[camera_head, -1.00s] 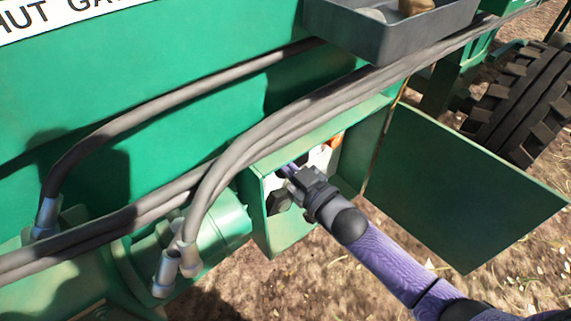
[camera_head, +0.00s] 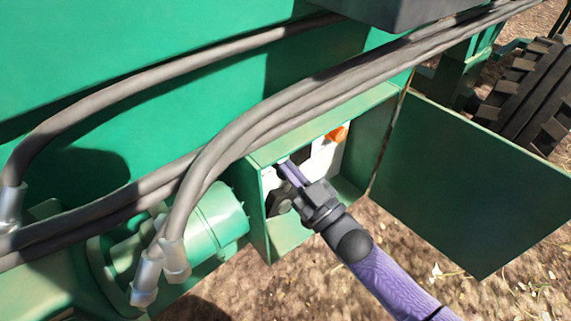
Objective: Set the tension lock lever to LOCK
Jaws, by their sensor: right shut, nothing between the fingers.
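A green control box (camera_head: 285,238) is set in the machine's side, with its door (camera_head: 470,185) swung open to the right. Inside is a white panel (camera_head: 322,160) with an orange knob-like part (camera_head: 338,134) at its upper right and a dark part (camera_head: 277,202) at its lower left. My right gripper (camera_head: 288,170) reaches into the box from the lower right, its fingers shut and empty near the panel's upper left. The fingers and wrist cover part of the panel. I cannot make out the tension lock lever or its LOCK marking. My left gripper is not in view.
Thick grey hoses (camera_head: 290,110) run diagonally just above the box. A green cylindrical housing (camera_head: 215,222) with hose fittings stands left of it. A dark tray (camera_head: 405,12) is above, and a wheel (camera_head: 525,95) is at the upper right.

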